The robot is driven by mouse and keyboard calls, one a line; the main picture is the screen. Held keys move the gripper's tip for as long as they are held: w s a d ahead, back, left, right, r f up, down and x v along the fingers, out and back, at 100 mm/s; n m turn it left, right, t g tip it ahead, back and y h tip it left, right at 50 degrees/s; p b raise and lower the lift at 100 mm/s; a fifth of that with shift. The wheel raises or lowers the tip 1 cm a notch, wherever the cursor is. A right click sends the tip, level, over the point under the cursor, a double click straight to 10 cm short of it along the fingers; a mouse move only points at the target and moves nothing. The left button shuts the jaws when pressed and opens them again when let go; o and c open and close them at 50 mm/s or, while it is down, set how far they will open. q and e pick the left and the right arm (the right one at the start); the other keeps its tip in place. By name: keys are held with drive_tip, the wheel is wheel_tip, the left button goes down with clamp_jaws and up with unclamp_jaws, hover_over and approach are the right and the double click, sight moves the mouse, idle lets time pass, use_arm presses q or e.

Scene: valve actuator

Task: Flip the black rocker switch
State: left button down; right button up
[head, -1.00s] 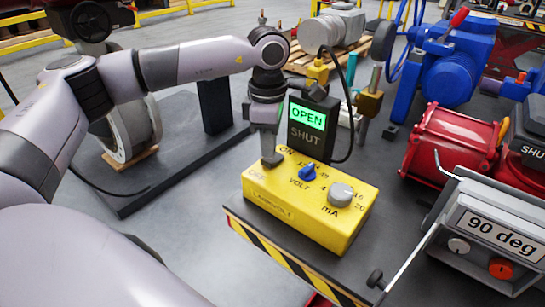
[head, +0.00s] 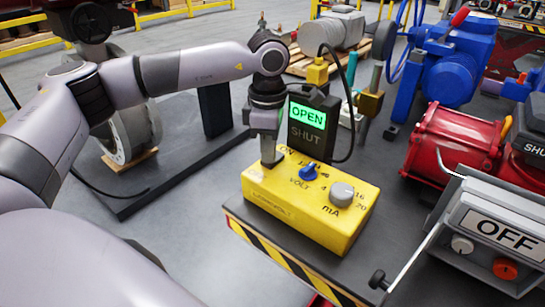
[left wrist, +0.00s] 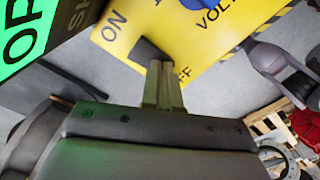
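The yellow control box (head: 300,215) sits on the dark table, with a blue knob (head: 308,172) and a grey knob (head: 341,194) on top. My left gripper (head: 270,157) points down at the box's far left corner, by the ON and OFF labels. In the left wrist view its fingers (left wrist: 163,85) are together, and they reach a dark piece between ON and OFF, which looks like the black rocker switch (left wrist: 148,50). The fingers partly hide it; I cannot tell its tilt. My right gripper is not in view.
A black indicator (head: 311,125) behind the box shows OPEN lit green and SHUT dark. A grey unit (head: 490,240) at the right has a display (head: 503,235) reading OFF. A red actuator (head: 453,142) and a blue one (head: 462,65) stand at the right.

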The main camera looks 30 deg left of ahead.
use_arm(q)
drive_tip(key=shift+f, duration=0.2)
drive_tip(key=shift+r+p, duration=2.45)
drive_tip(key=shift+r, duration=1.15)
drive_tip(key=shift+f, duration=0.1)
